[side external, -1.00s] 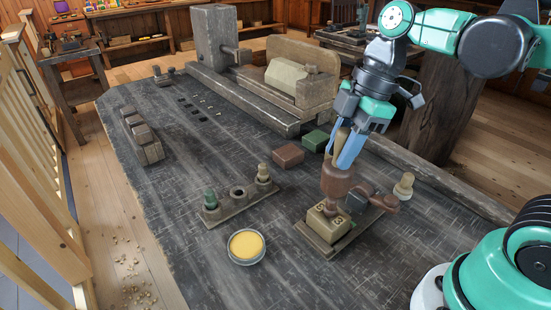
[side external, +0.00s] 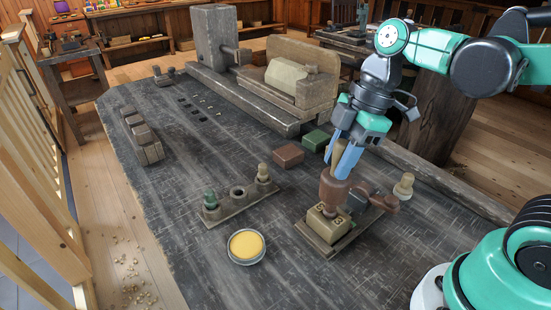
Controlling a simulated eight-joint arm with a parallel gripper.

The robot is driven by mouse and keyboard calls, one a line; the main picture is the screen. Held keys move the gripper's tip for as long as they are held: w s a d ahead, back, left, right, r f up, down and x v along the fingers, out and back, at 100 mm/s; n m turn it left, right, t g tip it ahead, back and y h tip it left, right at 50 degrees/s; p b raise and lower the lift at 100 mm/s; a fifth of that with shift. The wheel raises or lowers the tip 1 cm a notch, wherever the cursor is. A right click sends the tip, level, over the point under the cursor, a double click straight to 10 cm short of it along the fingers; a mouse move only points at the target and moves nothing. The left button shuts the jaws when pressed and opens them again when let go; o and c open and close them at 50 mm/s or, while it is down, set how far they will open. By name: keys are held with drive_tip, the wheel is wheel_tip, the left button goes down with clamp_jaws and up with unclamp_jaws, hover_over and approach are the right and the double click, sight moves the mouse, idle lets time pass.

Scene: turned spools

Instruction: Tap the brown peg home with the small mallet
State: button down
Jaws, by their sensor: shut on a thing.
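The small mallet has a brown rounded head (side external: 333,189) and a pale handle (side external: 337,157), and it hangs head down. My gripper (side external: 339,166) is shut on the handle, with its blue fingers on either side. The head is directly over the tan block (side external: 325,225), which bears dark markings and sits on a flat wooden base. The brown peg (side external: 327,209) shows only as a small dark part between the head and the block top. The head hides most of it, so I cannot tell whether they touch or how deep the peg sits.
A brown knobbed piece (side external: 388,203) and a cream turned piece (side external: 404,186) stand to the right. A rack with a green-topped spool (side external: 210,200) and a bowl of yellow stuff (side external: 247,246) are to the left. Brown (side external: 288,154) and green (side external: 316,140) blocks lie behind.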

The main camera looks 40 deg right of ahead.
sight(338, 143)
drive_tip(key=shift+r, duration=0.7)
drive_tip(key=shift+f, duration=1.35)
drive_tip(key=shift+r, duration=3.05)
